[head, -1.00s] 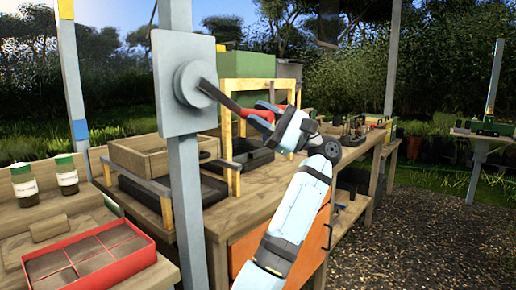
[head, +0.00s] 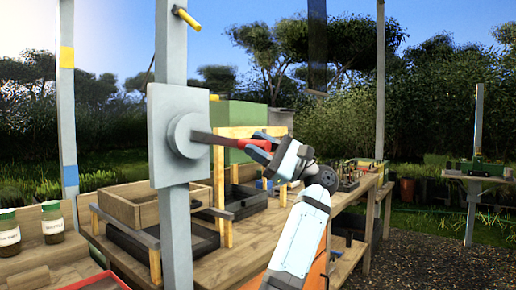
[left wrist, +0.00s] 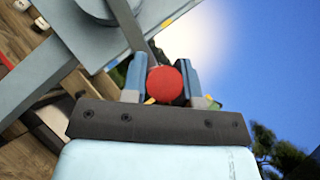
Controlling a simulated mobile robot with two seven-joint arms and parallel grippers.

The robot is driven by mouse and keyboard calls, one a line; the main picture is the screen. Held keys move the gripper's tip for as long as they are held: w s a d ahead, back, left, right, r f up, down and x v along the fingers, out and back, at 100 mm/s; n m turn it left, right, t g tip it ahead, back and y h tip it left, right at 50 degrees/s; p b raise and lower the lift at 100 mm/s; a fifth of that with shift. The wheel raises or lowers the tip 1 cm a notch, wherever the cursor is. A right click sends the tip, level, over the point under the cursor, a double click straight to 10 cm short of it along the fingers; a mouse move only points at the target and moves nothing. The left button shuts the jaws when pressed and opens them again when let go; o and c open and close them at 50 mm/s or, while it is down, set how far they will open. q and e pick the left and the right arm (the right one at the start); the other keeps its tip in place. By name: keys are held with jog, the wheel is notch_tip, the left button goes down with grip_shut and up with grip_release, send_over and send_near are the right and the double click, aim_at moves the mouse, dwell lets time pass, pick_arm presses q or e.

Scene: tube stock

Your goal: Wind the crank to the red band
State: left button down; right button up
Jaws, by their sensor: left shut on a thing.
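The crank is on a grey plate (head: 158,112) fixed to a grey post. It has a round hub (head: 184,135), a dark arm (head: 203,138) pointing right and slightly down, and a red handle (head: 240,143). My left gripper (head: 262,146) is shut on the red handle. In the left wrist view the handle's round red end (left wrist: 165,85) sits between the two fingers of the left gripper (left wrist: 163,74). I cannot make out a red band clearly. My right gripper is not in view.
A yellow peg (head: 187,18) sticks out of the post above the plate. Behind stands a wooden bench with a wooden tray (head: 122,208), a yellow frame (head: 228,190) and a green box (head: 240,118). Two jars (head: 52,222) stand at the left. Yellow and blue bands mark another post.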

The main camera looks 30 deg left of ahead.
pick_arm(q)
jog(key=shift+r, duration=0.15)
jog(key=c, duration=0.9)
grip_release()
jog(key=shift+s, duration=0.1)
jog(key=p+v, duration=0.1)
jog(key=v, duration=1.3)
jog(key=shift+p, duration=0.4)
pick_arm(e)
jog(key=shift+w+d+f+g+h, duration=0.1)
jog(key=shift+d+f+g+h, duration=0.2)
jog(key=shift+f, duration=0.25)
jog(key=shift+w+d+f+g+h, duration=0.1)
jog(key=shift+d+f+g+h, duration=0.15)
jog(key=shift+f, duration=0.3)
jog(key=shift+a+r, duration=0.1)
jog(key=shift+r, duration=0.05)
